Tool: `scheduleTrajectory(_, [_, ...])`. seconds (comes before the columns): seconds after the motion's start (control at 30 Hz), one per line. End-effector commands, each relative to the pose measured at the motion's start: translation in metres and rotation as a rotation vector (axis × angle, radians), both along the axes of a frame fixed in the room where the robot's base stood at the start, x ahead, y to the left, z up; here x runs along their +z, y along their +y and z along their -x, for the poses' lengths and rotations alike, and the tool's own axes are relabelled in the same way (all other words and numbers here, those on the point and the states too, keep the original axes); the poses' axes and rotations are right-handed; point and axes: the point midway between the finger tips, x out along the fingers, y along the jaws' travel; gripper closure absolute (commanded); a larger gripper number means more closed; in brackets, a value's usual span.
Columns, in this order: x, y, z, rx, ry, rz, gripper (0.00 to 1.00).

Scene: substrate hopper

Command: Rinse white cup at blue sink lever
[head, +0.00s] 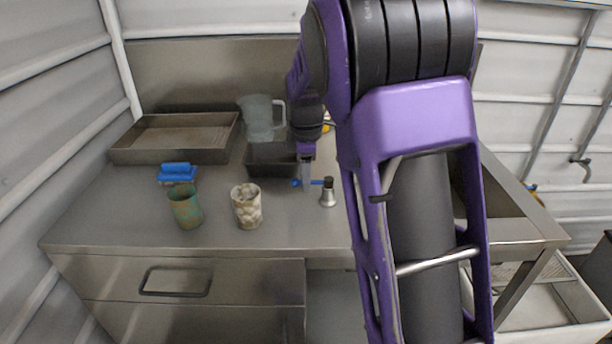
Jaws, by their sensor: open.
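A white cup (247,206) with brownish mottling stands upright on the steel counter, left of the picture's middle. A blue lever (323,182) shows behind it to the right, beside a small metal fitting (328,196) with a dark top. My gripper (306,182) points down at the blue lever, right of the white cup and apart from it. It is open, and no object shows in it. One finger overlaps the lever in this view; I cannot tell whether they touch. My arm hides the counter and any sink parts to the right of the lever.
A green-brown cup (185,208) stands left of the white cup, with a blue-handled brush (177,172) behind it. A shallow metal tray (121,156), a dark bin (262,170) and a translucent jug (260,117) are at the back. The front left counter is clear.

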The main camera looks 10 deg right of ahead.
Motion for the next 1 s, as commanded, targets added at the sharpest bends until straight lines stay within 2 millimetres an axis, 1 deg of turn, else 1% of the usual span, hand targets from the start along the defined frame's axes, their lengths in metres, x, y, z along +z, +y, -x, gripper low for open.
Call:
scheduleTrajectory(0.2, [-0.0005,0.0000,-0.0001,0.000,0.000,0.000,0.53])
scheduleTrajectory(0.23, [-0.0005,0.0000,-0.0001,0.000,0.000,0.000,0.55])
scheduleTrajectory(0.37, [-0.0004,0.0000,-0.0001,0.000,0.000,0.000,0.78])
scheduleTrajectory(0.4, [-0.0004,0.0000,-0.0001,0.000,0.000,0.000,0.85])
scheduleTrajectory(0.5, [-0.0004,0.0000,-0.0001,0.000,0.000,0.000,1.00])
scheduleTrajectory(1.0, [-0.0002,0.0000,-0.0001,0.000,0.000,0.000,1.00])
